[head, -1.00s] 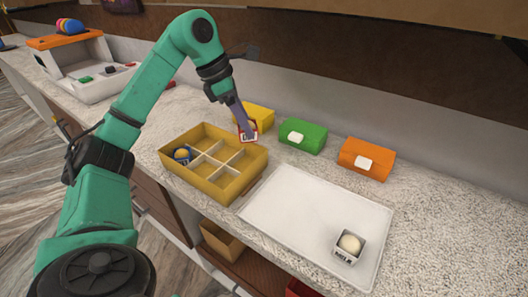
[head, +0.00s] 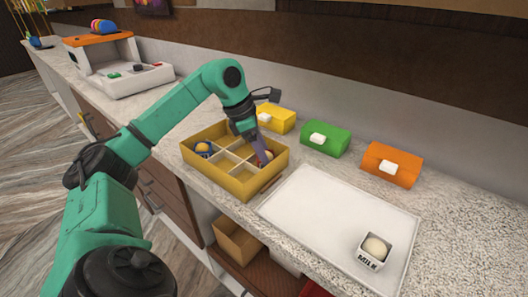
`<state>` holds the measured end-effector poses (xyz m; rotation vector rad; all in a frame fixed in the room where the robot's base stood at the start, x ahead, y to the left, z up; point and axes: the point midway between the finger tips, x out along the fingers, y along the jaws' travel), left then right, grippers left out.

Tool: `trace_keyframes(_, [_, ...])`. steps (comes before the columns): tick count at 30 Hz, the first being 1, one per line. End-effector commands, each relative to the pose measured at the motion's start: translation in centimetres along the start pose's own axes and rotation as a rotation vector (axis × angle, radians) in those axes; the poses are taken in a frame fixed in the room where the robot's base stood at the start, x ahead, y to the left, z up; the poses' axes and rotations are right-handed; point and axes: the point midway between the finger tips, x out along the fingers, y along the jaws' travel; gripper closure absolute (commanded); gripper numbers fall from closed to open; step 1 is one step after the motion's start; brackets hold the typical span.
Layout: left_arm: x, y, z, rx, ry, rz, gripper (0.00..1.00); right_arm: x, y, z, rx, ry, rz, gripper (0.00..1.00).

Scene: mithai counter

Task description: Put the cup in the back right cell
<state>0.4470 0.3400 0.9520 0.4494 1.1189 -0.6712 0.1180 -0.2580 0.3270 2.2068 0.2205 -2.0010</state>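The yellow divided box (head: 215,180) stands on the counter, with pale dividers between its cells. My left gripper (head: 264,158) reaches down into the right part of the box, at the back right cell. It appears shut on a small red-and-white cup (head: 269,155) with an orange-yellow top. The cup is low inside the box and partly hidden by the finger and the box wall, so I cannot tell whether it touches the floor of the cell. A blue cup (head: 203,149) with a yellowish top sits in a left cell. My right gripper is not in view.
A white tray (head: 325,215) lies right of the box, holding a white cup (head: 374,250) marked MILK. Yellow (head: 278,118), green (head: 325,140) and orange (head: 393,165) boxes stand behind. A white and orange unit (head: 105,60) stands far left.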

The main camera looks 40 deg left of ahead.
Motion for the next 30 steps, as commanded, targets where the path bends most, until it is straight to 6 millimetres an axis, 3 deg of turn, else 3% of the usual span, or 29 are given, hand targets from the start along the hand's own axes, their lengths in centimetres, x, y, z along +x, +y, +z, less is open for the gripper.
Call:
trace_keyframes(8, [-0.9,0.1,0.2,0.0,-0.002,0.002,0.31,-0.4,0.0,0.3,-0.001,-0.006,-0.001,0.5])
trace_keyframes(11, [-3.0,0.1,0.3,-0.001,-0.004,0.003,0.31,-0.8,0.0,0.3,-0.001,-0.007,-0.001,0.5])
trace_keyframes(18, [-9.8,0.0,0.4,0.0,-0.004,0.002,0.31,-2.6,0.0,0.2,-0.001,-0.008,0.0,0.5])
trace_keyframes(21, [-11.6,0.1,0.3,0.0,-0.003,0.002,0.31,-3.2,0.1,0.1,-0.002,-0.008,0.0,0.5])
trace_keyframes(30, [-12.3,0.0,0.1,0.0,-0.001,0.0,0.31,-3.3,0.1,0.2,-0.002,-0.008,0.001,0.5])
